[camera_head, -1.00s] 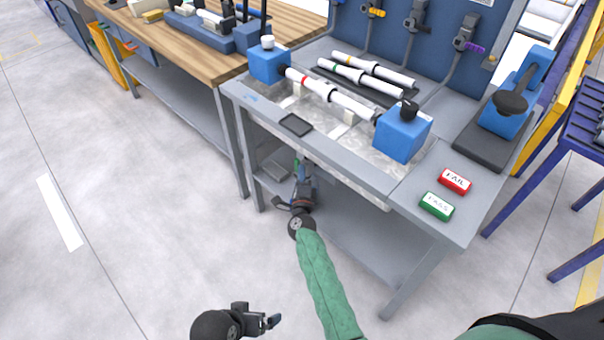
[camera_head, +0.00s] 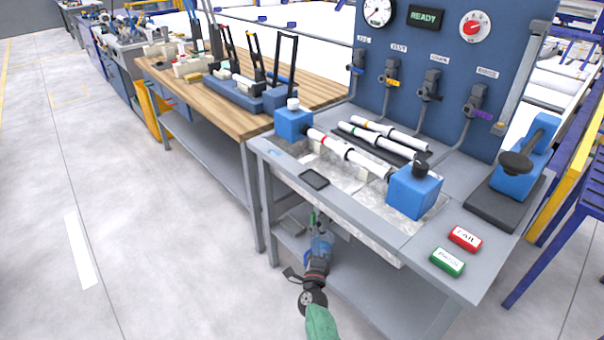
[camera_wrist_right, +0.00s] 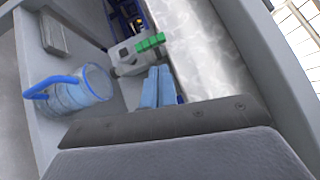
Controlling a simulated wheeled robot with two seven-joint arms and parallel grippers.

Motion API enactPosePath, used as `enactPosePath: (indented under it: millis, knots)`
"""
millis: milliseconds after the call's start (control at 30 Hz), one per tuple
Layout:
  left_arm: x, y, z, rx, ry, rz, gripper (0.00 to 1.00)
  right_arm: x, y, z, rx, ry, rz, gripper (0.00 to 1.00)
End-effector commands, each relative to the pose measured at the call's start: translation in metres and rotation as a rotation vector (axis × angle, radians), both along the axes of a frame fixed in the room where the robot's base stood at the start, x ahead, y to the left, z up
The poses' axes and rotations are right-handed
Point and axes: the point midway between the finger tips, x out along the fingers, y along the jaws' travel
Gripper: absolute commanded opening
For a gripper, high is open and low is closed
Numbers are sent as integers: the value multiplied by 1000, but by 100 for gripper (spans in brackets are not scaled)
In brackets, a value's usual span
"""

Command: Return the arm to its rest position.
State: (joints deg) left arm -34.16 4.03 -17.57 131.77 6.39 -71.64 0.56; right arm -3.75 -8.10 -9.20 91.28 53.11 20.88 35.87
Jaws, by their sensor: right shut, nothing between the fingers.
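My right gripper (camera_head: 322,238) is low in front of the grey test bench, beside its lower shelf and below the bench top. In the right wrist view its two blue fingers (camera_wrist_right: 158,86) are together, with nothing held between them. They point toward a grey fitting with a green handle (camera_wrist_right: 150,43) under the bench; I cannot tell whether they touch it. My right forearm, in a green sleeve, comes up from the bottom edge. My left gripper is out of view. A white pipe with a red band (camera_head: 345,152) lies between two blue blocks on the bench.
A clear blue jug (camera_wrist_right: 83,92) stands left of the fingers. The bench top (camera_head: 425,240) overhangs nearby. Two more pipes (camera_head: 385,137) lie on a black rack. FAIL (camera_head: 465,238) and PASS (camera_head: 447,262) buttons are at the front right. The floor (camera_head: 170,270) at left is clear.

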Motion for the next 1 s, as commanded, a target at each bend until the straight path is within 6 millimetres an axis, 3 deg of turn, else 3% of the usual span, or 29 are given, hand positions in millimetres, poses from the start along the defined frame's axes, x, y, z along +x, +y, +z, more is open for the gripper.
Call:
enactPosePath:
  millis: [267,533,800,1000]
  knots:
    - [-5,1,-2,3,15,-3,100,2,10,-6,-72,39,47,0]
    - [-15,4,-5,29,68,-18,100,3,65,-23,-319,168,327,0]
    - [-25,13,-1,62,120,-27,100,-18,110,-2,-675,249,644,0]
    - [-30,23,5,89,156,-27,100,-49,115,18,-959,319,840,0]
